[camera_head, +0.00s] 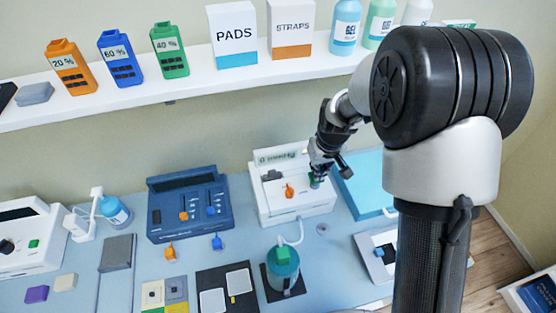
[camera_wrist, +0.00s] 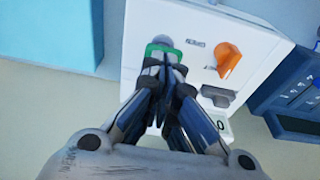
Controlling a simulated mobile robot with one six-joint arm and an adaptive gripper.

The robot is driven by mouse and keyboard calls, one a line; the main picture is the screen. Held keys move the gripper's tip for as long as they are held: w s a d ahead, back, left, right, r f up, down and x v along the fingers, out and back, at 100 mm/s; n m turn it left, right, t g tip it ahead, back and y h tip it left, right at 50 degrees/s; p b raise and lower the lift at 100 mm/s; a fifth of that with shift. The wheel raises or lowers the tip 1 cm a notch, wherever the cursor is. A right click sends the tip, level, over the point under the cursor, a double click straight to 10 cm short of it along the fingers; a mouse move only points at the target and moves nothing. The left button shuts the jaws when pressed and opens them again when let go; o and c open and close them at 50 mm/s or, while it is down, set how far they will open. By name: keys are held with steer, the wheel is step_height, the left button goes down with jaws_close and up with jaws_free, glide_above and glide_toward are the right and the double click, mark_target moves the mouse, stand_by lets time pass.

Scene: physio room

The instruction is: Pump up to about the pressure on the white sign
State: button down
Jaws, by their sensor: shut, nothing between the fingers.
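A white box-shaped machine (camera_head: 291,206) stands at the back of the blue table. It has an orange lever (camera_head: 289,191), which also shows in the wrist view (camera_wrist: 228,58). In the wrist view a green-ringed control (camera_wrist: 158,49) with a grey round part sits on the machine's face, partly hidden by my fingers. My gripper (camera_wrist: 167,66) is shut and empty, its tips over or against this control; I cannot tell if they press it. A display strip (camera_head: 280,155) is on the machine's top, its reading unclear. A "0" mark (camera_wrist: 220,125) shows beside my fingers. I make out no pressure sign.
A shelf (camera_head: 200,82) with bottles and boxes runs above.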

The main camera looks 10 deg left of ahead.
steer(key=shift+f+b, duration=1)
steer(key=shift+f, duration=0.5)
steer(key=shift+r, duration=0.1)
steer(key=shift+r+p, duration=1.6)
steer(key=shift+r, duration=0.65)
steer(key=shift+f, duration=0.15)
